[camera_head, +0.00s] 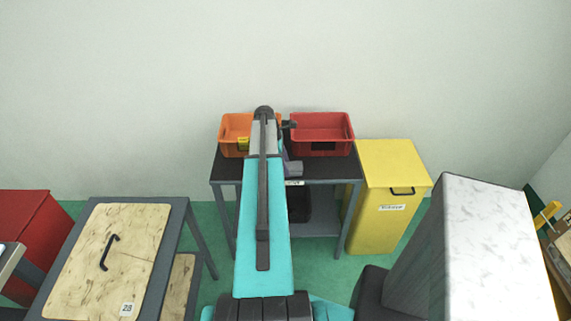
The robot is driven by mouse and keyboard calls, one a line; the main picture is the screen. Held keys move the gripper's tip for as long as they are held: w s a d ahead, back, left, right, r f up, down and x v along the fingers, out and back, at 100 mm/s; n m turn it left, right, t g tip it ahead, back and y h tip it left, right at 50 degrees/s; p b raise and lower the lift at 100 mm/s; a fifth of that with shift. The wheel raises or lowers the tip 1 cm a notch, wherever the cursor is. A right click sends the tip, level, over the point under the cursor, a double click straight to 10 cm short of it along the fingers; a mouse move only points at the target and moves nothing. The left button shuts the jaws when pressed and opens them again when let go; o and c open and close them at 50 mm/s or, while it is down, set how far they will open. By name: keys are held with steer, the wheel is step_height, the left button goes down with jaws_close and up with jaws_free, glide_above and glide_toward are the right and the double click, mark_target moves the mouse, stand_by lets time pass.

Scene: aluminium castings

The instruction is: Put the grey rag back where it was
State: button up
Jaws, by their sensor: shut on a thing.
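A small grey patch, which looks like the grey rag (294,168), shows just right of my arm, over the front part of the dark table top (226,170). My gripper (287,157) is mostly hidden behind my own arm, and only a small part shows beside it. It is shut on the grey rag. I cannot tell whether the rag touches the table top.
An orange bin (232,131) with a yellow item (243,144) and a red bin (335,149) stand at the table's back. A yellow cabinet (385,165) is to the right. A wooden-topped bench (130,245) and a red box (30,215) are left.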

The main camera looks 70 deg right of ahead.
steer(key=shift+f, duration=0.35)
steer(key=shift+f, duration=0.1)
steer(key=o, duration=1)
steer(key=shift+r, duration=0.2)
steer(key=shift+b+v, duration=1.45)
steer(key=shift+v, duration=4.45)
steer(key=shift+s, duration=0.1)
